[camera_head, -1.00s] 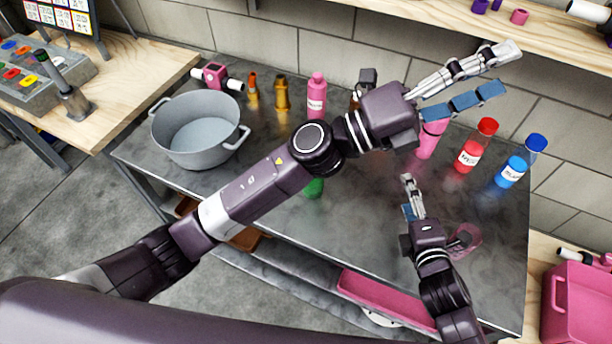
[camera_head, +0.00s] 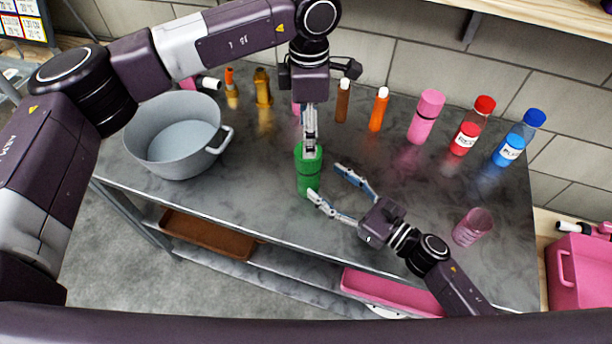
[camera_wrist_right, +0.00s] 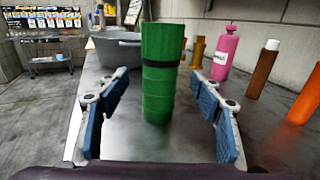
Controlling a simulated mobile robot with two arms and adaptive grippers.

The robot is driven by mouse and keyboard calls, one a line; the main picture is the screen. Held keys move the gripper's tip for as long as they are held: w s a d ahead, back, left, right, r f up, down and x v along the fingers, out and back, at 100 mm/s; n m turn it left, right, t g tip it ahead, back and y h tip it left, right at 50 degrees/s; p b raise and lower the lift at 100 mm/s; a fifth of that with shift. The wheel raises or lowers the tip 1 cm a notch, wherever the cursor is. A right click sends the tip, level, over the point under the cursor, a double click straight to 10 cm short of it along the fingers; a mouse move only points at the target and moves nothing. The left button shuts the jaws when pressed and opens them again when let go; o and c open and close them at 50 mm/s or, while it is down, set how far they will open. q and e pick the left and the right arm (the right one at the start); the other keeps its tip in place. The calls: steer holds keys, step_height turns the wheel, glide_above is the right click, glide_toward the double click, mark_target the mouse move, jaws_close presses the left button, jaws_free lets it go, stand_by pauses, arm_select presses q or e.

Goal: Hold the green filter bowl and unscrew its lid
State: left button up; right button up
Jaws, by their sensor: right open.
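The green filter bowl (camera_head: 309,176) stands upright on the grey metal table, left of my right gripper (camera_head: 325,180). My right gripper is open, its two fingers spread toward the bowl. In the right wrist view the bowl (camera_wrist_right: 160,95) stands upright between and beyond the blue-padded fingers, with clear gaps on both sides. A dark band rings it, and the green lid part (camera_wrist_right: 162,42) is above the band. My left gripper (camera_head: 309,148) points down at the top of the bowl. Its fingers show edge-on, so I cannot tell its opening or whether it touches the lid.
A grey pot (camera_head: 180,135) stands at the left. Brown (camera_head: 342,103), orange (camera_head: 379,112), pink (camera_head: 426,117), red (camera_head: 472,128) and blue (camera_head: 518,140) containers line the back. A clear pink cup (camera_head: 473,227) stands at the right. The table's front is mostly clear.

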mark_target(317, 175)
steer(key=x, duration=0.7)
steer(key=shift+d, duration=0.1)
steer(key=shift+c, duration=0.2)
jaws_close()
arm_select(q)
steer(key=shift+m, duration=0.3)
